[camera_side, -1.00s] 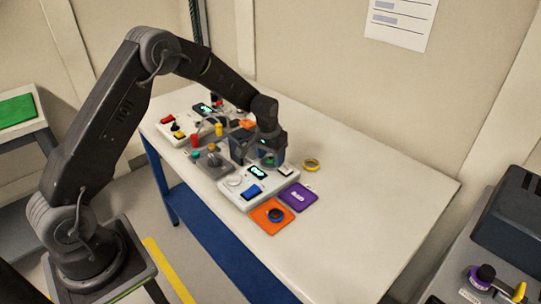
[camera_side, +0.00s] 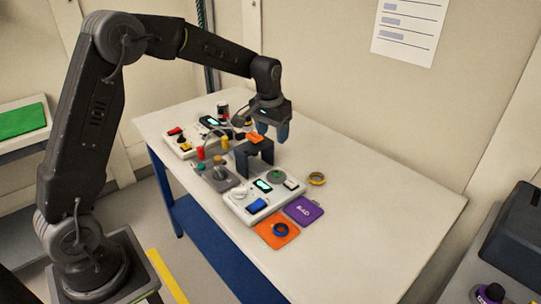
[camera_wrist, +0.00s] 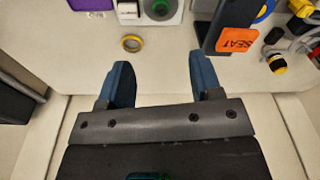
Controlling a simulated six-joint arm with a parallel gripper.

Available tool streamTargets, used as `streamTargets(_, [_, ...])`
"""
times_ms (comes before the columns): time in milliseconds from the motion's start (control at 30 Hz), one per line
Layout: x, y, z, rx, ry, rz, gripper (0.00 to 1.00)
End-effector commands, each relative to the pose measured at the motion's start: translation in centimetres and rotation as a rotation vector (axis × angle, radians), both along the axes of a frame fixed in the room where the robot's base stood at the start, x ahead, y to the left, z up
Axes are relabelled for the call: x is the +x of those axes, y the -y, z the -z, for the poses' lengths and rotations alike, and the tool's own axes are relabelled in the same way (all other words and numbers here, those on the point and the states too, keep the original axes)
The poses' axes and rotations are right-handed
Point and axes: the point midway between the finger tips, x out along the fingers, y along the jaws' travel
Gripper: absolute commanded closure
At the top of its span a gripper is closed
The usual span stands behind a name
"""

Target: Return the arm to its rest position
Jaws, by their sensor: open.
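My gripper (camera_side: 273,131) is open and empty. In the side view it hangs above the white table (camera_side: 360,200), over the back part of the devices. In the wrist view its two blue fingers (camera_wrist: 160,80) stand wide apart with only bare table and the table edge between and below them. My arm reaches over from the left, its forearm sloping gently down to the wrist.
Close to the gripper are a dark bracket (camera_side: 241,160) with an orange tag (camera_side: 256,139), and a white control box (camera_side: 240,207). A yellow tape ring (camera_side: 316,178), purple card (camera_side: 303,209) and orange card (camera_side: 276,233) lie nearby. The table's right side is clear.

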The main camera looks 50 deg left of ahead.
Motion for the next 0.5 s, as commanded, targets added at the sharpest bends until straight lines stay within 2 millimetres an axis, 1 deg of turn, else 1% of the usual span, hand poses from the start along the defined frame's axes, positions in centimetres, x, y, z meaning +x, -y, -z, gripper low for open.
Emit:
streamTargets(67, [-1.1,0.6,-1.7,0.004,0.021,0.01,0.41])
streamTargets(167, [-3.4,1.9,-4.4,0.009,0.056,0.029,0.41])
streamTargets(200, [-4.7,2.4,-5.5,0.012,0.073,0.04,0.41])
streamTargets(267, [-6.8,3.3,-7.1,0.016,0.099,0.053,0.41])
streamTargets(300, [-8.2,3.8,-8.0,0.018,0.117,0.063,0.41])
streamTargets(367, [-10.4,4.6,-9.1,0.022,0.142,0.077,0.41])
streamTargets(500, [-15.6,6.1,-11.0,0.028,0.202,0.111,0.41])
